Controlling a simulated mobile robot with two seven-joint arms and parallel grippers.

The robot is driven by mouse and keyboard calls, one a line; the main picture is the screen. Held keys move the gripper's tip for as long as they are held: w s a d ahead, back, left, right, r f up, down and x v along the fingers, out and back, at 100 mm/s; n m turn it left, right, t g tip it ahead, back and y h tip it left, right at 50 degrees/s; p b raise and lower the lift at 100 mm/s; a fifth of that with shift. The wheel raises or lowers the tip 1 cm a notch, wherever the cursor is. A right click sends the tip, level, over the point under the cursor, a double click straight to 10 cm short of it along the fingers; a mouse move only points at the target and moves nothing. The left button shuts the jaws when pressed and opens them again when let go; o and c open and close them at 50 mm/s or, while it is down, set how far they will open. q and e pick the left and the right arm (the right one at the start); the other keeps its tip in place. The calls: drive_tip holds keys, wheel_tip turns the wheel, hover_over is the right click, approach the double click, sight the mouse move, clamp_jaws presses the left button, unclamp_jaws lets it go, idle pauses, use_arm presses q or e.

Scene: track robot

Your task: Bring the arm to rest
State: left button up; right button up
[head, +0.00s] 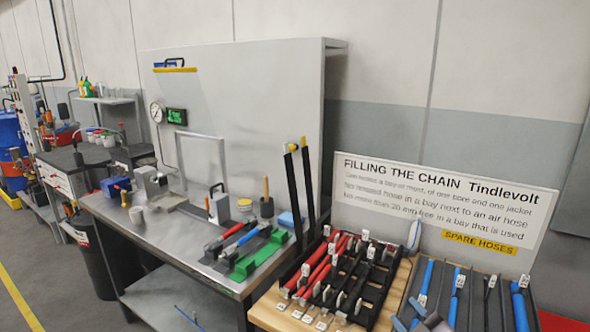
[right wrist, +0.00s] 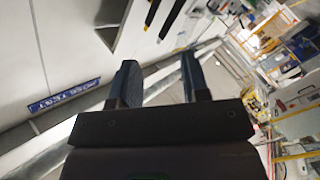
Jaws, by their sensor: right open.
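My right gripper (head: 407,314) shows only partly at the bottom edge of the head view, in front of the hose bays. In the right wrist view, the right gripper (right wrist: 158,68) has its two dark fingers spread well apart with nothing between them. It touches nothing that I can see. Most of the right arm is outside the head view. My left arm and gripper do not show.
A wooden-topped stand (head: 266,314) with a black rack of red and black hoses is close ahead. A grey tray (head: 408,290) of blue and black hoses lies to its right. A metal workbench (head: 150,232) stands left, a sign (head: 440,205) behind.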

drive_tip(key=s+d+f+m+g+h, duration=0.2)
drive_tip(key=s+f+m, duration=0.3)
drive_tip(key=s+f, duration=0.5)
drive_tip(key=s+d+f+m+g+h, duration=0.2)
drive_tip(key=s+f+m, duration=0.3)
drive_tip(key=s+f, duration=0.5)
drive_tip(key=s+g+h, duration=0.1)
drive_tip(key=s, duration=0.2)
drive_tip(key=shift+s+d+f+g, duration=0.2)
drive_tip(key=shift+d+f+g, duration=0.15)
drive_tip(key=shift+g, duration=0.05)
